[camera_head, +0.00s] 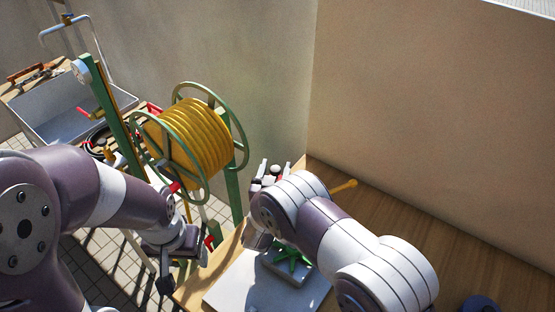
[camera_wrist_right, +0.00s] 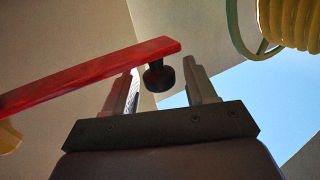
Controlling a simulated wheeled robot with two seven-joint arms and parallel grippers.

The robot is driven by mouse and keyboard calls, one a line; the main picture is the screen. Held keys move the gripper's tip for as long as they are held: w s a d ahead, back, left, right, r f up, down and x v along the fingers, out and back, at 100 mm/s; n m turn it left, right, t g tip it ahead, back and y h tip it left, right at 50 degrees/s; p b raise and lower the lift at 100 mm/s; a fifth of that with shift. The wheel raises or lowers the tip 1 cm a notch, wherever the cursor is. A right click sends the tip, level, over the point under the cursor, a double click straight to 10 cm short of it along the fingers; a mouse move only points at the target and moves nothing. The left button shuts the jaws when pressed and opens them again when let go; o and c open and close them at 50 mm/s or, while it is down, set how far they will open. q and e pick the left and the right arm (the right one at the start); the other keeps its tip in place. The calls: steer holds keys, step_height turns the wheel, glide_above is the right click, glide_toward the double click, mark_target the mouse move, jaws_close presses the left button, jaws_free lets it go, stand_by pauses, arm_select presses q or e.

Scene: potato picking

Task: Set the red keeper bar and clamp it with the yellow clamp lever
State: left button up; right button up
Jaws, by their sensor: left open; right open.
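In the right wrist view, a red bar (camera_wrist_right: 90,75) comes in from the left edge, with a black knob (camera_wrist_right: 158,76) under its end. I take it for the keeper bar. My right gripper (camera_wrist_right: 162,92) is open, with its fingertips on either side of the knob; I cannot tell whether they touch it. In the head view my right gripper (camera_head: 271,170) is above the table's far left end, and my arm hides most of the bar. A yellow rod (camera_head: 343,186), possibly the clamp lever, sticks out behind my right arm. My left gripper (camera_head: 182,270) is open and empty, left of the table edge.
A reel of yellow hose (camera_head: 200,138) on a green stand (camera_head: 236,185) stands left of the right gripper. A grey tray (camera_head: 285,268) with a green part lies on a pale board (camera_head: 235,290). A grey sink (camera_head: 60,112) is at far left. The wooden table (camera_head: 430,245) is mostly clear at right.

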steer(key=shift+w+d+r, duration=0.1)
steer(key=shift+w+d, duration=0.1)
steer(key=shift+w, duration=0.85)
jaws_close()
steer(key=s+a+n+y, duration=0.3)
steer(key=s+n+y, duration=0.1)
steer(key=s+y, duration=0.1)
steer(key=shift+y, duration=0.9)
steer(key=shift+s, duration=0.1)
steer(key=shift+c, duration=0.7)
jaws_free()
steer(key=shift+o, duration=0.7)
steer(key=shift+s, duration=0.15)
